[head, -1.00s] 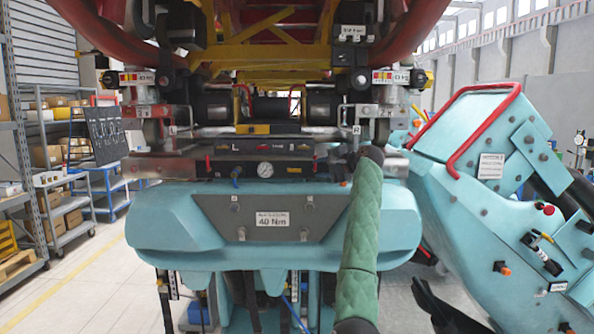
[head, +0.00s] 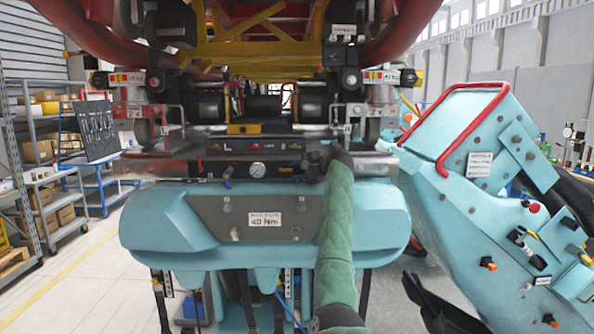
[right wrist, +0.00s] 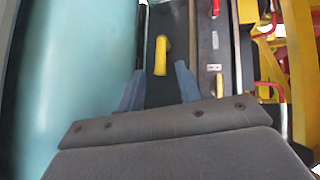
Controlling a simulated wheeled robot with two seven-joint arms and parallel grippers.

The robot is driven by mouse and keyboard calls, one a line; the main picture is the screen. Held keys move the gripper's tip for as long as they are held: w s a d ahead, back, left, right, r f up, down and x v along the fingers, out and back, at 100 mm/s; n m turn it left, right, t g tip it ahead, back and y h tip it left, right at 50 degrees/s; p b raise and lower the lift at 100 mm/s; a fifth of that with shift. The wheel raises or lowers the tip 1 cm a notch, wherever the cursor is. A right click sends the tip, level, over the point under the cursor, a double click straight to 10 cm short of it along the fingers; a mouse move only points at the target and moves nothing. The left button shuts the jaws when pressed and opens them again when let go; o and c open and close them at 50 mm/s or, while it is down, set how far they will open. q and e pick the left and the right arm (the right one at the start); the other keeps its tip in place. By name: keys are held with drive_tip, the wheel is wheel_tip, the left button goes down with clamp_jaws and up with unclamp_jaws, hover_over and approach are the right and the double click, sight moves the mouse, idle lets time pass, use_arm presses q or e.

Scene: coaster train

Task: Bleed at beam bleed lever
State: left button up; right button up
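A dark beam panel (head: 230,168) with a round gauge (head: 257,170) runs across the front of the teal machine. My right gripper (head: 310,165), at the end of the green-sleeved arm, is at the panel, right of the gauge. In the right wrist view a short yellow lever (right wrist: 161,55) stands on the dark panel face. My two blue-grey fingers (right wrist: 159,84) are spread, one on each side of the lever's line, with a gap to it. I cannot tell whether it is the bleed lever; no label on it is readable. My left gripper is not in view.
A teal block (head: 265,222) with a 40 Nm plate juts out below the panel. Red and yellow framework (head: 270,35) hangs above. A large teal machine arm with a red rail (head: 475,125) stands to the right. Shelves (head: 45,150) are at the left, with clear floor before them.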

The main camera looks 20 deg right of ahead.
clamp_jaws()
